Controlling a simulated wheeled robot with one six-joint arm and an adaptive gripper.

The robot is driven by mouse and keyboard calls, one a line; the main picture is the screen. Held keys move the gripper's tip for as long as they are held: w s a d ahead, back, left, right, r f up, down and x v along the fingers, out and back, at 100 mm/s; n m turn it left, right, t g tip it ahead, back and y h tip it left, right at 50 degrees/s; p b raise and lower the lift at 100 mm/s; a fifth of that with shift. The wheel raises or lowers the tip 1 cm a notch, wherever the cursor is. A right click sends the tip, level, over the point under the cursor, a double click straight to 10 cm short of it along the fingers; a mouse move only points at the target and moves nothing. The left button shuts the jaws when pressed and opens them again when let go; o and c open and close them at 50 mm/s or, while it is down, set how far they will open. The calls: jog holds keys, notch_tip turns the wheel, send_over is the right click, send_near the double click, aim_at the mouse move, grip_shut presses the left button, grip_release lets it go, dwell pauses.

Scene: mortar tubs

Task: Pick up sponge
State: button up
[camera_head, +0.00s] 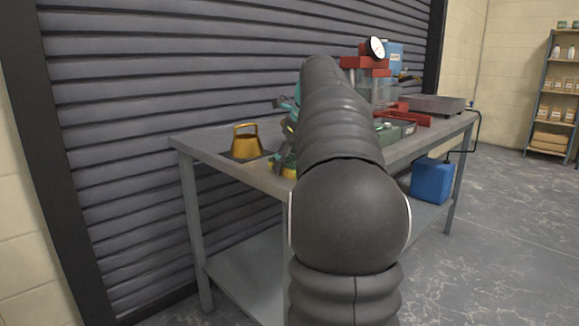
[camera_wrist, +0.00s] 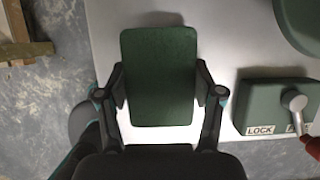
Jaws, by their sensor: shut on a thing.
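The sponge (camera_wrist: 160,70) is a rounded rectangle, dark green on the face toward the camera in the wrist view. My gripper (camera_wrist: 161,92) has one finger on each long side of it and is shut on it. In the head view, a bit of yellow (camera_head: 289,173) shows at my gripper (camera_head: 283,162), near the front edge of the table; it appears to be the sponge's side. My arm hides much of that area. I cannot tell whether the sponge touches the tabletop.
The metal table (camera_head: 215,140) holds a brass-coloured container with a handle (camera_head: 247,145) on a dark plate, left of my gripper. A green box with a lever, marked LOCK (camera_wrist: 275,105), is right of the sponge. A red-and-clear apparatus (camera_head: 368,75) stands farther back.

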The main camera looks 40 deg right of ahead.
jog(key=shift+r, duration=0.1)
jog(key=r+p, duration=0.1)
jog(key=r, duration=0.1)
jog(key=d+r+p, duration=0.1)
jog(key=r, duration=0.2)
jog(key=shift+r, duration=0.25)
jog(key=s+d+r+p, duration=0.2)
jog(key=d+r, duration=0.3)
jog(key=d, duration=0.5)
jog(key=shift+d+r, duration=0.2)
jog(key=shift+r, duration=0.15)
jog(key=shift+s, duration=0.15)
